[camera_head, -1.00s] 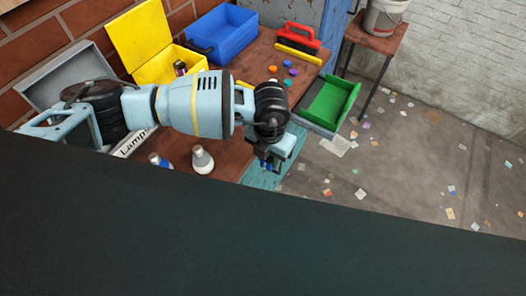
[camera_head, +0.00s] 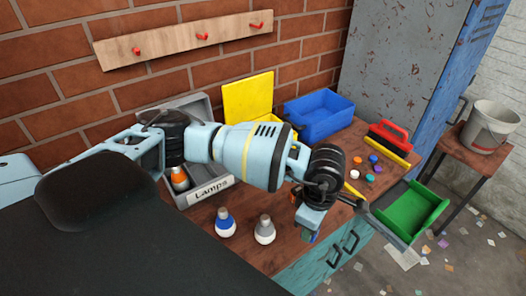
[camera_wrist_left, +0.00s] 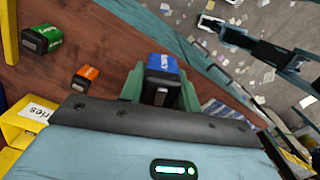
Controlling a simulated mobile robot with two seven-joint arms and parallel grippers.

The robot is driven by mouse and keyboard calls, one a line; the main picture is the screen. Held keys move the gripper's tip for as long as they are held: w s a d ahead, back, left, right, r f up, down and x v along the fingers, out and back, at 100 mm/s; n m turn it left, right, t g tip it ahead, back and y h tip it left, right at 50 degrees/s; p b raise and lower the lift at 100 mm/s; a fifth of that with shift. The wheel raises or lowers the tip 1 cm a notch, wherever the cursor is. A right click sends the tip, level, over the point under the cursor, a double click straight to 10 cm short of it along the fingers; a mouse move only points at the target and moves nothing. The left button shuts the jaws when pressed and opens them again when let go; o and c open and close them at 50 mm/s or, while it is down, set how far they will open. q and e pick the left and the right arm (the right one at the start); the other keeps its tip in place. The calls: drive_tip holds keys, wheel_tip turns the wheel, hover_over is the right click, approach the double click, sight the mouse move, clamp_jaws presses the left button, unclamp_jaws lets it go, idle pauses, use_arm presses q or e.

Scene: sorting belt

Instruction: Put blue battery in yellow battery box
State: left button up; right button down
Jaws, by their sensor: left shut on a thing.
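The blue battery (camera_wrist_left: 162,66) sits between the fingers of my left gripper (camera_wrist_left: 160,92) in the left wrist view. The left gripper (camera_head: 308,226) is shut on it above the front part of the brown bench in the head view. The yellow battery box (camera_head: 250,98) stands at the back of the bench, its yellow lid raised; my arm hides much of its front. A yellow labelled edge of it shows at the lower left in the left wrist view (camera_wrist_left: 20,128).
A green battery (camera_wrist_left: 41,38) and an orange battery (camera_wrist_left: 86,77) lie on the bench. Two bulbs (camera_head: 225,224) stand in front of the grey Lamps box (camera_head: 210,193). A blue bin (camera_head: 318,115), red-handled brush (camera_head: 390,138), small coloured caps and green tray (camera_head: 412,210) are to the right.

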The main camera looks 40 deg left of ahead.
use_arm(q)
drive_tip(key=s+a+r+m, duration=0.3)
drive_tip(key=a+r+m, duration=0.4)
drive_tip(key=m, duration=1.1)
drive_tip(key=shift+a+r, duration=0.15)
drive_tip(key=shift+a, duration=0.15)
